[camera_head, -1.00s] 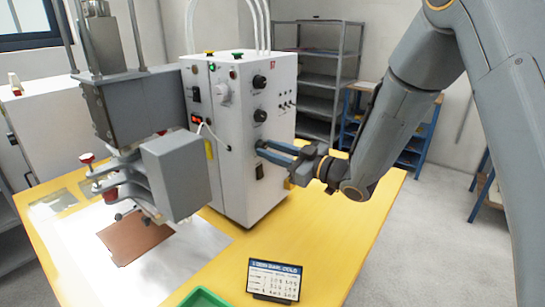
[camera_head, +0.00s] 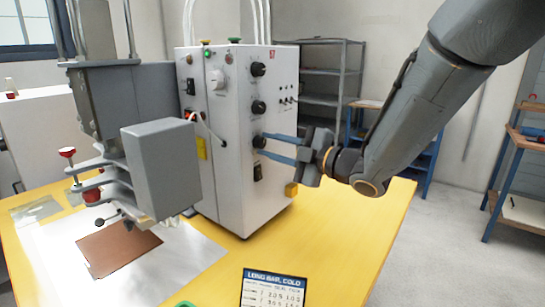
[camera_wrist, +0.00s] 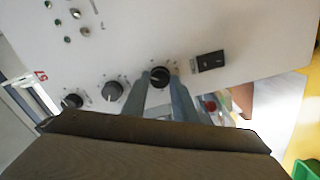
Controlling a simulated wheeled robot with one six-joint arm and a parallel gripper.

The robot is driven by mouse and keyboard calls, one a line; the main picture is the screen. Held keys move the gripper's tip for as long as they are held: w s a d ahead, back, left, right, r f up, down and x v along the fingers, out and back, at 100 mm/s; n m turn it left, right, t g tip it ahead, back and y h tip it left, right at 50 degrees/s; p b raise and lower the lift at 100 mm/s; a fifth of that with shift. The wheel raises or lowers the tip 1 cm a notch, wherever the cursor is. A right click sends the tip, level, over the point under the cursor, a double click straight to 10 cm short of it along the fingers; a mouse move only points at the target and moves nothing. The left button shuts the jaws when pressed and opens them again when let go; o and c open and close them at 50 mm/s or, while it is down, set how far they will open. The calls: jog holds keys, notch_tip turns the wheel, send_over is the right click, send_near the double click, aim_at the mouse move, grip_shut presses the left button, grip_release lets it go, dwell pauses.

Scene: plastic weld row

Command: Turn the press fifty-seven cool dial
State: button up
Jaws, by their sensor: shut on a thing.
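The white press control box (camera_head: 235,190) stands on the yellow table with a red 57 mark at its top right. Its front has three black dials in a column: an upper dial (camera_head: 258,69), a middle dial (camera_head: 258,107) and a lower dial (camera_head: 259,141). My gripper (camera_head: 267,143) reaches in from the right, its blue fingers on either side of the lower dial. In the wrist view the fingers are shut on this dial (camera_wrist: 160,76), which shows between their tips. The dials' lettering is too small to read.
A black rocker switch (camera_head: 258,172) sits just below the held dial, and small toggles (camera_head: 288,100) lie to the right. The grey press head (camera_head: 160,170) stands at left over a brown plate (camera_head: 118,247). A "LONG BAR, COLD" card (camera_head: 274,288) stands at the front.

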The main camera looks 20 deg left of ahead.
jog(key=shift+f+n+b, duration=0.1)
jog(key=shift+n+b, duration=0.7)
jog(key=o, duration=1)
jog(key=shift+o, duration=0.2)
jog(key=shift+d, duration=0.1)
jog(key=b+v, duration=0.1)
jog(key=v, duration=0.6)
jog(key=shift+s+d, duration=0.2)
jog(key=shift+d, duration=0.1)
